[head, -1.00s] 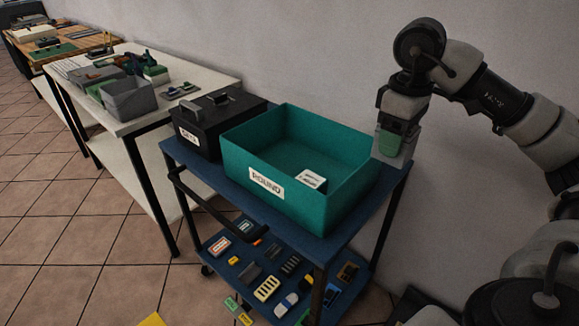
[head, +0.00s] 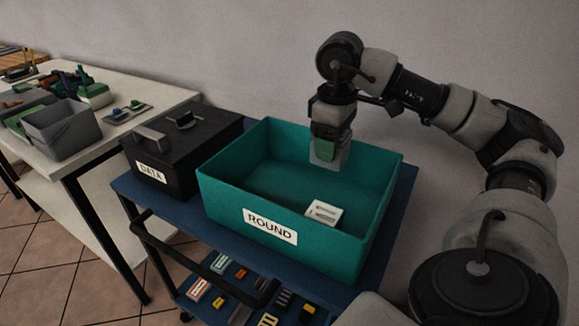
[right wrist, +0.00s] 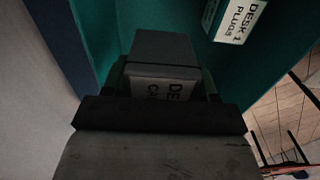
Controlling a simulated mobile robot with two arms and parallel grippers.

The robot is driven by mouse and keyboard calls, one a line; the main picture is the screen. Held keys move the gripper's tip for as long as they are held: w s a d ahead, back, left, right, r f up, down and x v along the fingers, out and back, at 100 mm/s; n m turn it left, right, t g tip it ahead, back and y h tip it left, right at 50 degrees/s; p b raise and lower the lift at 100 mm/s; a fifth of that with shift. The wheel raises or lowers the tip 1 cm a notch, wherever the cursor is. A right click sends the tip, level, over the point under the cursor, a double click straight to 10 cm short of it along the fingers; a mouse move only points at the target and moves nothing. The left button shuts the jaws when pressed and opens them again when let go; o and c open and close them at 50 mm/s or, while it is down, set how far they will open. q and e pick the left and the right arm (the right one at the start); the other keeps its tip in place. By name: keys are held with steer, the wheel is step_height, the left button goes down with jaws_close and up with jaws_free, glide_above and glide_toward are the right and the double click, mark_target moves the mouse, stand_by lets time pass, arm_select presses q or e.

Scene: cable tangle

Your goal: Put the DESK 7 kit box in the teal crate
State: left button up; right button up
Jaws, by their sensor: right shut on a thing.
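The teal crate (head: 215,190), labelled ROUND, stands on the blue cart top. My right gripper (head: 325,138) is shut on a grey kit box (head: 330,154) and holds it over the back part of the crate. The right wrist view also shows the grey kit box (right wrist: 163,48) between the fingers. Its label is partly covered; only "DE" and a "C" below show, so I cannot read the desk number. My left gripper is not in view.
A white box (head: 324,212) lies in the crate; the right wrist view reads its label (right wrist: 238,20) as DESK 1 PLUGS. A black DATA case (head: 190,140) stands left of the crate. A white table (head: 160,98) is farther left. The crate's left floor is clear.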

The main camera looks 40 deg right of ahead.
steer(key=w+f, duration=0.2)
steer(key=w, duration=0.1)
steer(key=w+a+f, duration=0.1)
steer(key=w+f, duration=0.1)
steer(key=w, duration=0.2)
steer(key=w+a+f, duration=0.1)
steer(key=w+f, duration=0.1)
steer(key=w, duration=0.1)
steer(key=shift+w+f, duration=0.2)
steer(key=shift+w, duration=0.05)
steer(key=shift+w+f, duration=0.1)
steer(key=shift+f, duration=0.05)
step_height(320, 180, down, 3)
steer(key=shift+f+b, duration=0.15)
steer(key=shift+b, duration=0.25)
steer(key=shift+f, duration=0.3)
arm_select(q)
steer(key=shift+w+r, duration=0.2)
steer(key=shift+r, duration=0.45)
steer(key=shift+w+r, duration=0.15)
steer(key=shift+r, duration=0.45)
arm_select(e)
steer(key=o, duration=0.9)
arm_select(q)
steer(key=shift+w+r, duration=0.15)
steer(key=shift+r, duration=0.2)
arm_select(e)
steer(key=shift+o, duration=0.4)
